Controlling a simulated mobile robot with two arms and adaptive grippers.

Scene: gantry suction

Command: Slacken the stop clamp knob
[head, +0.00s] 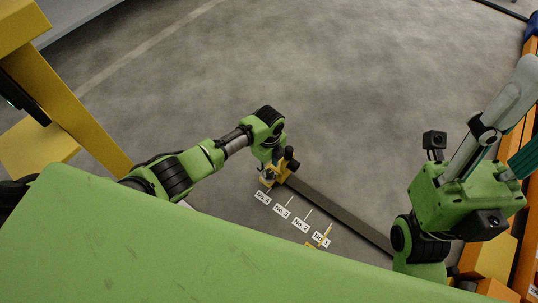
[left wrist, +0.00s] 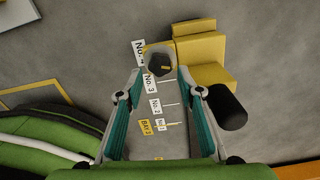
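The stop clamp is a yellow block (left wrist: 205,60) in the left wrist view, beside a round dark knob (left wrist: 160,66) with a small yellow mark on top. In the head view the clamp's yellow body (head: 283,173) shows at the far end of a dark rail, partly hidden by my left gripper (head: 267,178). In the left wrist view my left gripper (left wrist: 160,74) is open, with a fingertip on each side of the knob. I cannot tell whether they touch it. My right gripper (head: 520,110) is raised at the right, open and empty, far from the clamp.
The dark rail (head: 340,215) runs down to the right. Floor labels No. 4 (head: 262,198), No. 3 (head: 282,212), No. 2 (head: 301,225) and No. 1 (head: 320,239) line it. A yellow frame (head: 65,110) stands left; orange posts (head: 525,190) stand right. Grey floor behind is clear.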

